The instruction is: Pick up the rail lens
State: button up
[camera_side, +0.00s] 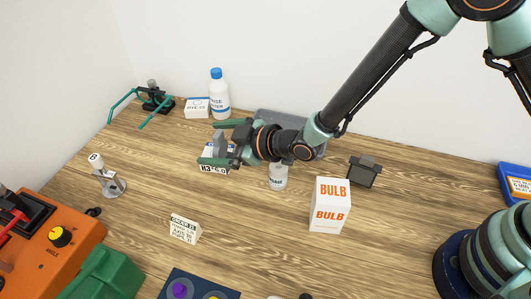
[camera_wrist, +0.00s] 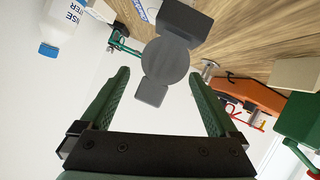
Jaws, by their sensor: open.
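A dark grey piece that looks like the rail lens shows in the wrist view: a round disc (camera_wrist: 165,64) with a small tab on the gripper side and a wider block at its other end. In the side view a grey upright piece (camera_side: 220,144) shows between my fingers, above a white label reading "H3 -6.0" (camera_side: 214,169). My gripper (camera_side: 210,144) is open, its green fingers on either side of that piece. In the wrist view the tab lies between the fingertips (camera_wrist: 159,74), with gaps on both sides. My gripper partly hides the piece in the side view.
A white bottle (camera_side: 220,99) and small box (camera_side: 196,107) stand behind. A grey tray (camera_side: 318,150) and small jar (camera_side: 279,178) are near my wrist. A "BULB" box (camera_side: 330,206) stands to the right, an order card (camera_side: 184,229) in front, an orange device (camera_side: 50,255) at left.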

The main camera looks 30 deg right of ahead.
jog(key=shift+x, duration=1.4)
grip_shut()
notch_tip(320, 180, up, 19)
jog(key=w+m, duration=0.1)
jog(key=w, duration=0.4)
jog(key=shift+h, duration=0.3)
jog(key=shift+s+d+f, duration=0.1)
jog(key=shift+f, duration=4.55)
jog(key=shift+s+d+f, duration=0.1)
jog(key=shift+s+f, duration=0.05)
jog(key=shift+f, duration=4.5)
